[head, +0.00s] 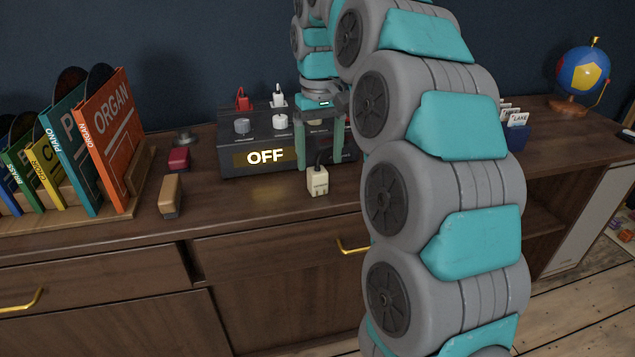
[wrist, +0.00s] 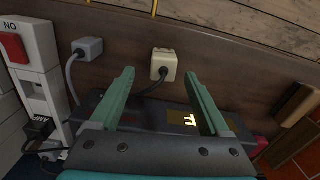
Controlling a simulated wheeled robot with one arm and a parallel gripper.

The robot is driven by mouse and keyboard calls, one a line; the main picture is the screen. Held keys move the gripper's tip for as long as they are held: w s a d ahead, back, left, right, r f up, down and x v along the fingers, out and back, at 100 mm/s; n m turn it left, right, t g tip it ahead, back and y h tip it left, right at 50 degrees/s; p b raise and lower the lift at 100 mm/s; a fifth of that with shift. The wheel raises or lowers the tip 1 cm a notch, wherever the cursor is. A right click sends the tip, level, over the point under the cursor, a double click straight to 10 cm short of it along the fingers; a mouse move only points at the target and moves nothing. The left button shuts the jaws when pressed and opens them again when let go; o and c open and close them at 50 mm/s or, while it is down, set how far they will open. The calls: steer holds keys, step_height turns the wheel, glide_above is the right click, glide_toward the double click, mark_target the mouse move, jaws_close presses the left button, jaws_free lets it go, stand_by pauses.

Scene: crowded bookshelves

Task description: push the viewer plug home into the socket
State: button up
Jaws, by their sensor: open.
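A cream plug (head: 317,181) with a small label and a black cable lies on the cabinet top, in front of the black OFF box. It also shows in the wrist view (wrist: 164,63), just beyond my fingertips. I cannot read its label, so I cannot tell if it is the viewer plug. My gripper (head: 320,158) points down in front of the box, with its green fingers apart and nothing between them in the wrist view (wrist: 159,77). A white socket strip (wrist: 52,93) stands left in the wrist view, with a black plug (wrist: 40,127) at it. My arm hides it in the head view.
A grey plug (wrist: 88,49) with a grey cable lies by the strip. The black box (head: 240,168) has knobs and reads OFF. A tan block (head: 171,194), a red block (head: 178,158) and a record rack stand left; a globe (head: 583,72) stands right.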

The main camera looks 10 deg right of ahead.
mark_target(317, 167)
steer(key=shift+a+f, duration=0.15)
steer(key=shift+f, duration=1)
steer(key=shift+a+f, duration=0.1)
steer(key=shift+f, duration=1.05)
jaws_close()
